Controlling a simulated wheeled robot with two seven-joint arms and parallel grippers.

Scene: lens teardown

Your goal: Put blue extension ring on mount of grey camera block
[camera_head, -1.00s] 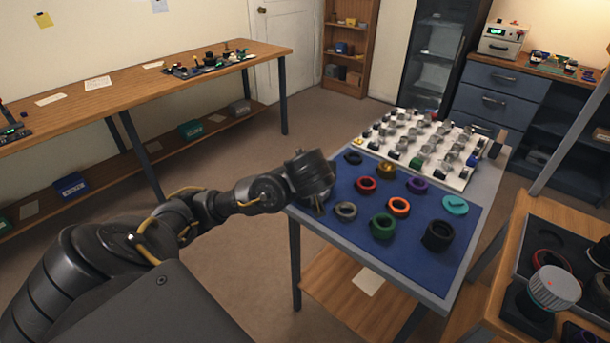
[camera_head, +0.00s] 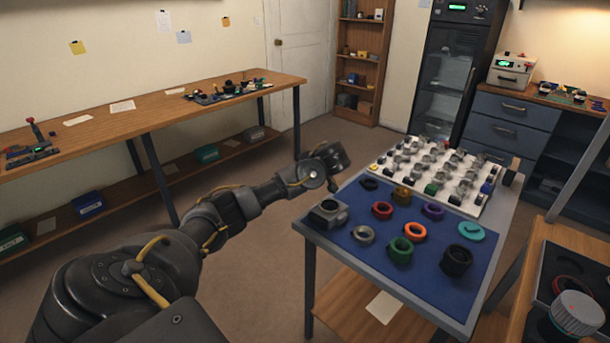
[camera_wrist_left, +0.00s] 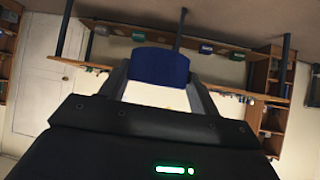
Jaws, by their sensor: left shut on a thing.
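The grey camera block (camera_head: 328,215) stands at the left corner of the blue mat, its round dark mount facing up with nothing visible on it. My left gripper (camera_wrist_left: 160,80) is shut on the blue extension ring (camera_wrist_left: 160,65), which shows edge-on as a blue band between the two fingers. In the head view my left wrist is up and beyond the mat's left edge, apart from the block. The fingers and ring are turned away or hidden there. My right gripper is not in view.
The mat (camera_head: 420,282) bears several rings, including red (camera_head: 382,209), green (camera_head: 400,250), orange (camera_head: 415,231) and purple (camera_head: 433,211), and a black one (camera_head: 457,260). A white board (camera_head: 461,204) of small parts lies behind. Floor is open left of the table.

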